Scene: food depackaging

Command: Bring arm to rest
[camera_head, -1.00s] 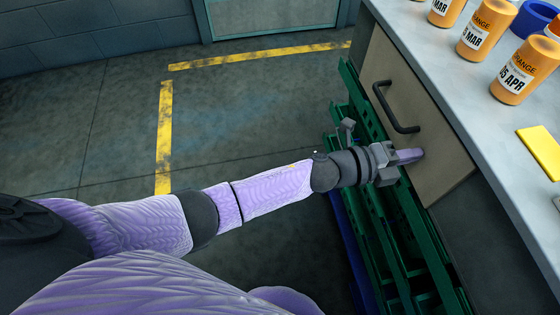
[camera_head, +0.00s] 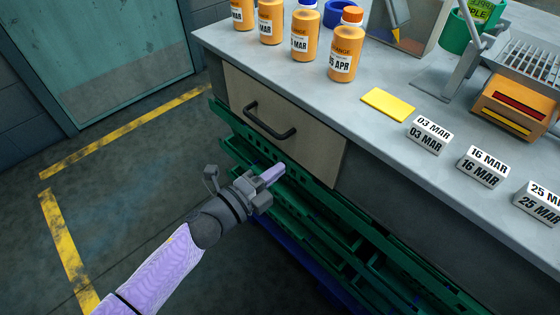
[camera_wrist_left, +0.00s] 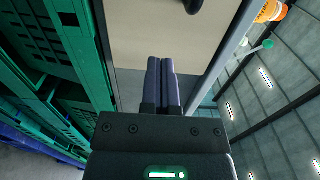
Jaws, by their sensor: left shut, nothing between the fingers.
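My left gripper (camera_head: 273,174) is shut and empty, in front of the counter just below the drawer. In the left wrist view its two purple fingers (camera_wrist_left: 162,82) are pressed together, with the pale drawer front behind them. The drawer (camera_head: 290,125) has a dark bar handle (camera_head: 268,122) and looks closed; the gripper is apart from the handle. My right gripper is in neither view.
Green crates (camera_head: 330,225) are stacked under and before the counter (camera_head: 385,150), close to my left arm. The floor at left is clear.

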